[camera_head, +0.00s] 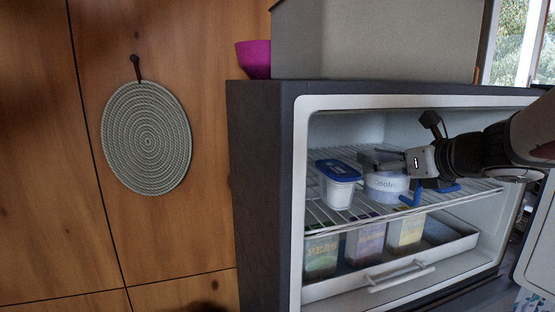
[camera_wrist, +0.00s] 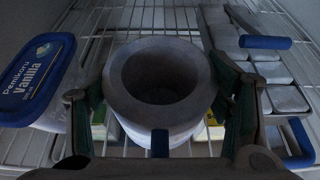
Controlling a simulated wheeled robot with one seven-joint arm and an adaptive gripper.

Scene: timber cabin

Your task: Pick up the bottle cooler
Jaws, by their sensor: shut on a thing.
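The bottle cooler (camera_head: 385,187) is a pale grey, open-topped cylinder with lettering on its side, inside the open fridge at the upper wire shelf. My gripper (camera_head: 393,163) reaches in from the right and is shut on it. In the wrist view, I look down into the cooler's (camera_wrist: 160,117) round, empty-looking mouth, with one finger of my gripper (camera_wrist: 160,98) on each side. The cooler stands upright. I cannot tell whether its base touches the shelf.
A vanilla tub (camera_head: 339,187) with a blue lid stands close on the left. A blue-handled tray (camera_wrist: 285,98) lies on the right. The wire shelf (camera_head: 335,219) is above a drawer (camera_head: 395,276) of cartons. The fridge's side wall (camera_head: 299,200) bounds the left.

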